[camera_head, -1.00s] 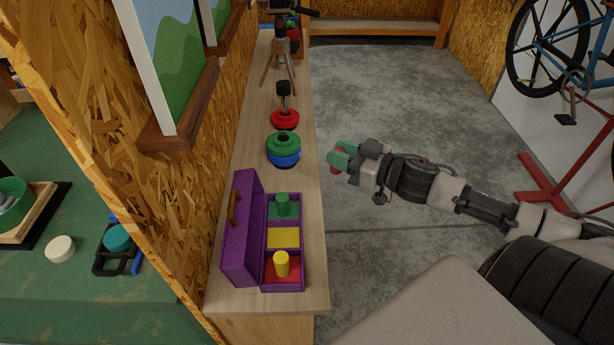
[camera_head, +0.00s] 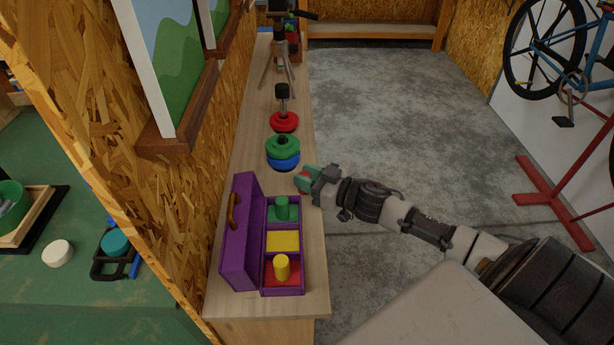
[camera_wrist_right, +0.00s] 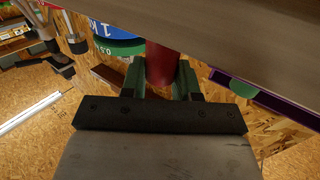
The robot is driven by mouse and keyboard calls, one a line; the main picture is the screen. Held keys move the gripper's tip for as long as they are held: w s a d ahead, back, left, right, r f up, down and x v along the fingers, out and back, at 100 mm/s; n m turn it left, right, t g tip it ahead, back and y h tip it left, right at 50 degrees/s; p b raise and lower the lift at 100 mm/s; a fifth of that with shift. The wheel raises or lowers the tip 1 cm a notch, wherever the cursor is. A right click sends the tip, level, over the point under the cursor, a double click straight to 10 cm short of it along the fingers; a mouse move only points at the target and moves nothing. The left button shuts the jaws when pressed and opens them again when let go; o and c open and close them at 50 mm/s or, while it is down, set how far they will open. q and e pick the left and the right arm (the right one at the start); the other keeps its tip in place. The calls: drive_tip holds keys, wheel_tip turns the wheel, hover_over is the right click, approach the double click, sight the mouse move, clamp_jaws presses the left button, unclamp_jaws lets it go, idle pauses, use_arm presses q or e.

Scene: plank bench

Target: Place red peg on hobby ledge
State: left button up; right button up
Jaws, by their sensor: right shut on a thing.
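My right gripper (camera_head: 306,179) is shut on the red peg, with green fingertips on either side of it. The red peg (camera_wrist_right: 160,64) shows between the fingers in the right wrist view; in the head view only a little of it shows. The gripper is at the right edge of the hobby ledge (camera_head: 312,262), a long pale wooden shelf, beside the stacked discs and the purple box. I cannot tell whether the peg touches the ledge. My left gripper is not in view.
An open purple box (camera_head: 268,290) holds a green peg (camera_head: 282,207) and a yellow peg (camera_head: 282,267). Green and blue discs (camera_head: 283,147), a red disc (camera_head: 284,123) and a tripod (camera_head: 277,65) stand farther along the ledge. Bare wood lies between discs and box.

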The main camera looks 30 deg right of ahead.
drive_tip(key=shift+f, duration=0.1)
drive_tip(key=o, duration=0.9)
drive_tip(key=shift+s+d, duration=0.2)
drive_tip(key=shift+s, duration=0.15)
drive_tip(key=v, duration=1.1)
drive_tip(key=shift+b, duration=0.3)
drive_tip(key=shift+s, duration=0.15)
